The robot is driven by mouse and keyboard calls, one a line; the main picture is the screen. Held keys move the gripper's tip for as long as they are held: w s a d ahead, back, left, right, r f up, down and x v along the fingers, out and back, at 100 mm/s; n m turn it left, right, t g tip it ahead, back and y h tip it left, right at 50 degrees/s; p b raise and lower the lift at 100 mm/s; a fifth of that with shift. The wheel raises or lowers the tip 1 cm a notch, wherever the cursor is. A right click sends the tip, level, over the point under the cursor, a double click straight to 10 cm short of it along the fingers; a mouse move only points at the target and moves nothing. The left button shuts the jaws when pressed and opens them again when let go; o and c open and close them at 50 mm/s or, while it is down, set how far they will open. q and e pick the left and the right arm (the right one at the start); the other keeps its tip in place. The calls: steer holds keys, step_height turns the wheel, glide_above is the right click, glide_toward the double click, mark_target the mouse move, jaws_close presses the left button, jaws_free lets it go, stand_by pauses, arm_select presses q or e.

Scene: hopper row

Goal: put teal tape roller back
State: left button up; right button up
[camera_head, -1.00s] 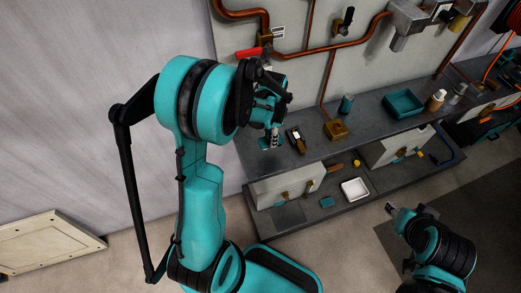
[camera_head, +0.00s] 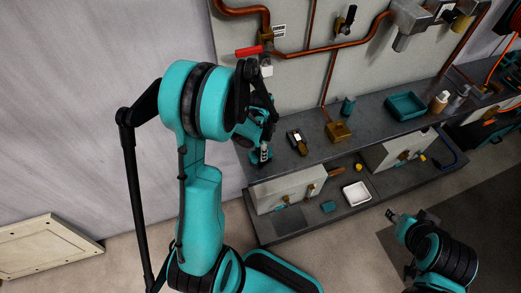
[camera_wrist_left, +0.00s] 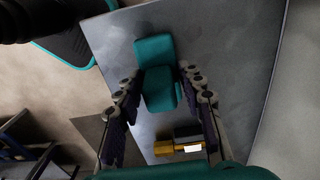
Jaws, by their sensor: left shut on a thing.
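The teal tape roller (camera_wrist_left: 154,50) shows between the fingers of my left gripper (camera_wrist_left: 160,88) in the left wrist view, as a two-part teal block over the grey bench top. My left gripper (camera_head: 262,155) is shut on it, low at the left end of the bench in the head view, where the roller is mostly hidden by the fingers. I cannot tell whether the roller touches the bench. My right gripper (camera_head: 391,214) is at the lower right, away from the bench; its fingers are too small to read.
A black and yellow device (camera_head: 297,142) lies just right of my left gripper, then a brass block (camera_head: 338,131). A teal cup (camera_head: 348,106), a teal tray (camera_head: 405,106) and bottles stand further right. A lower shelf holds a white tray (camera_head: 357,193). Copper pipes run along the wall.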

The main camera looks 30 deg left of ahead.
arm_select(q)
steer(key=o, duration=1.3)
steer(key=shift+c, duration=0.2)
steer(key=shift+r+p, duration=0.35)
steer(key=shift+p, duration=0.05)
step_height(320, 180, up, 11)
steer(key=p, duration=0.3)
steer(key=shift+r, duration=0.2)
steer(key=s+d+r+n+t, duration=0.7)
steer(key=s+d+r+n, duration=0.1)
steer(key=s+d+r, duration=0.2)
steer(key=shift+s+d+r, duration=0.3)
steer(key=shift+s+r, duration=0.2)
